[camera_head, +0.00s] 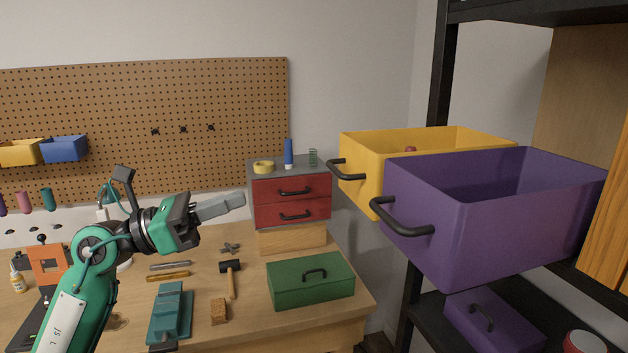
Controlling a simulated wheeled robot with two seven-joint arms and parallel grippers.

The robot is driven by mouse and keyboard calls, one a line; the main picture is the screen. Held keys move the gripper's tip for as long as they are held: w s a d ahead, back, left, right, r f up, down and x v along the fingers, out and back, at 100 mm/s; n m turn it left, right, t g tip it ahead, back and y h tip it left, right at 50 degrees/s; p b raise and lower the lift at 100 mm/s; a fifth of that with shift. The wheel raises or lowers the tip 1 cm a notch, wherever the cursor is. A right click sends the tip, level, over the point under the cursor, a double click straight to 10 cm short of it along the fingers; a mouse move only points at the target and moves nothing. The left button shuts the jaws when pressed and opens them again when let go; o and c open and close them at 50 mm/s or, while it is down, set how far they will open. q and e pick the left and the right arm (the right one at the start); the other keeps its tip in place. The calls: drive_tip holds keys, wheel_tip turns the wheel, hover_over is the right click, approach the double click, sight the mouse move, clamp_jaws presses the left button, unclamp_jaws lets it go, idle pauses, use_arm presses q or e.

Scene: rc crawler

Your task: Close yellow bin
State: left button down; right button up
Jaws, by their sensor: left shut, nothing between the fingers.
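The yellow bin (362,160) sticks out from the dark shelf rack at the right, with its black handle (346,170) facing left. It is pulled out and open at the top; a small red thing shows inside. A purple bin (470,235) in front of it is also pulled out and hides much of its near side. My left gripper (240,202) is shut and empty. It is raised over the workbench in the picture, left of the yellow bin and apart from it, pointing right. My right gripper is not in view.
The black rack post (439,75) stands behind the bins. Below are a closed purple box (492,322) and a green toolbox (310,281) on the bench. A red drawer unit (291,200) stands at the bench's back right. A hammer (231,275) lies on the bench.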

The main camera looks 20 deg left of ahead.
use_arm(q)
drive_tip(key=shift+m, duration=0.3)
drive_tip(key=p+x, duration=0.7)
drive_tip(key=x, duration=0.5)
drive_tip(key=shift+w+d+r, duration=0.1)
drive_tip(key=shift+d, duration=0.1)
drive_tip(key=shift+w+d+p, duration=0.4)
drive_tip(key=shift+d, duration=0.15)
drive_tip(key=shift+d, duration=0.1)
drive_tip(key=f+x, duration=0.1)
drive_tip(key=x, duration=0.6)
drive_tip(key=f+p+x, duration=0.1)
drive_tip(key=f+x, duration=0.1)
drive_tip(key=x, duration=0.4)
drive_tip(key=d+f+p+x, duration=0.1)
drive_tip(key=f+x, duration=0.1)
drive_tip(key=x, duration=0.5)
drive_tip(key=shift+w+d, duration=0.15)
drive_tip(key=shift+w, duration=0.4)
drive_tip(key=shift+r, duration=0.15)
